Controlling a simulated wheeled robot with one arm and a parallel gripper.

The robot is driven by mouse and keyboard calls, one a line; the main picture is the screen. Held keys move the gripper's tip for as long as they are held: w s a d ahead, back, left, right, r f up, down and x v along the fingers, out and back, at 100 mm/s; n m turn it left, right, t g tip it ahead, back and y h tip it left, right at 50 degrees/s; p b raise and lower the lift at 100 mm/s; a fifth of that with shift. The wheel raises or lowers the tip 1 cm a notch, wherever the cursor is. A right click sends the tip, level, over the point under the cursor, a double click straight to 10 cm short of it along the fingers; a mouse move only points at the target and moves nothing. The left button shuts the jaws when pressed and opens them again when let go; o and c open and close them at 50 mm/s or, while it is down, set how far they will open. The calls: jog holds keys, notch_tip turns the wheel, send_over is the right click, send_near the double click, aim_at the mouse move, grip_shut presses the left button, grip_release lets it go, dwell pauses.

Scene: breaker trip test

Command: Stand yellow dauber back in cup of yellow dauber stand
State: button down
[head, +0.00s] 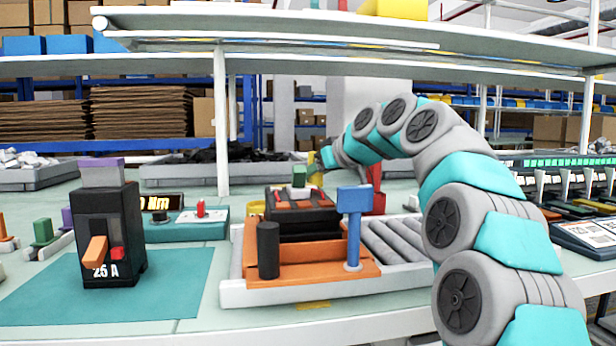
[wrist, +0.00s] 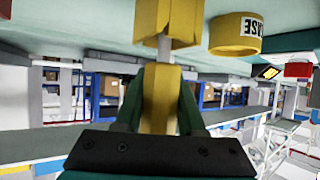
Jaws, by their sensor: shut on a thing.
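My gripper (wrist: 160,95) is shut on the yellow dauber (wrist: 158,98). Its yellow handle lies between my dark green fingers, and a pale neck runs from it toward a yellow block with a notched edge (wrist: 182,28), likely the yellow dauber stand. I cannot tell whether the dauber's end is inside the cup or only in front of it. In the head view my gripper (head: 325,158) is small and partly hidden behind the tester on the bench, with a yellow piece (head: 317,171) at its tip. The stand is not clearly seen there.
A yellow ring with lettering (wrist: 236,35) sits beside the block. In the head view, an orange fixture (head: 325,263) with a blue sign (head: 353,200) stands before my gripper. A black 25 A breaker (head: 107,235) stands left on a teal mat (head: 180,290). A shelf is overhead.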

aim_at(321, 175)
jog(key=shift+f+b, duration=0.55)
jog(key=shift+f, duration=0.15)
jog(key=shift+c, duration=2.2)
grip_release()
jog(key=shift+v, duration=3.95)
